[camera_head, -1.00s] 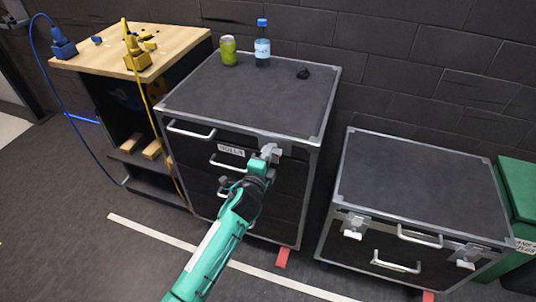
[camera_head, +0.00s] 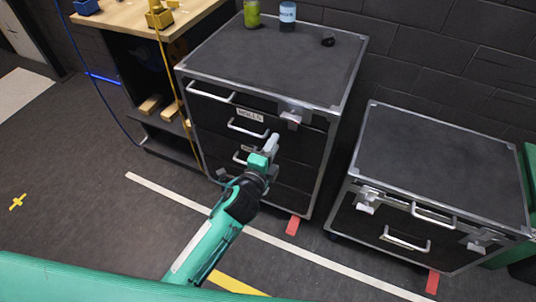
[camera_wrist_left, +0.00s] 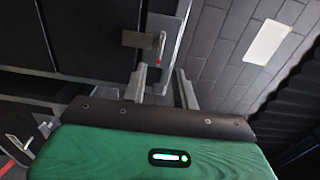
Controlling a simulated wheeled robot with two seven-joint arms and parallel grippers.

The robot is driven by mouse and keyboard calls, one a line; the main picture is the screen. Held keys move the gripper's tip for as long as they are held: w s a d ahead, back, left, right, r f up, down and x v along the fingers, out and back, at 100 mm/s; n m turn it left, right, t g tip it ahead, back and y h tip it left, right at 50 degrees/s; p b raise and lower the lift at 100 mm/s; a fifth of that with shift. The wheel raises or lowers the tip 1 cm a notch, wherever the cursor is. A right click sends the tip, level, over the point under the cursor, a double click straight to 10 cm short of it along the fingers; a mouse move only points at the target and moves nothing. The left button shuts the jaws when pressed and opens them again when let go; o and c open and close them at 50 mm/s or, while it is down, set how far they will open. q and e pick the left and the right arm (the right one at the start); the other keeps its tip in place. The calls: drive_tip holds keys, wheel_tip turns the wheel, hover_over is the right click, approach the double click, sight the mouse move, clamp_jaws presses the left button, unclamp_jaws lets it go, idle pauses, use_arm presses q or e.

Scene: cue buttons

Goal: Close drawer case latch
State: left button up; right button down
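The tall black drawer case (camera_head: 265,62) with metal edges stands in the middle of the head view. Its silver latch (camera_head: 292,117) is at the upper right of the drawer front. In the left wrist view, the latch (camera_wrist_left: 165,42) is a metal plate with a grey tab pointing left and a small red mark. Whether it is fastened is unclear. My left gripper (camera_head: 273,143) is below and slightly left of the latch, apart from it. In the left wrist view, its two fingers (camera_wrist_left: 162,88) are spread with nothing between them. My right gripper is not in view.
A green can (camera_head: 252,14), a bottle (camera_head: 288,16) and a small black object (camera_head: 328,42) stand on the case. A lower black case (camera_head: 440,165) with two latches is to the right. A wooden-topped workbench (camera_head: 120,22) is at left.

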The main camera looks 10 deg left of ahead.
use_arm(q)
drive_tip(key=v, duration=0.3)
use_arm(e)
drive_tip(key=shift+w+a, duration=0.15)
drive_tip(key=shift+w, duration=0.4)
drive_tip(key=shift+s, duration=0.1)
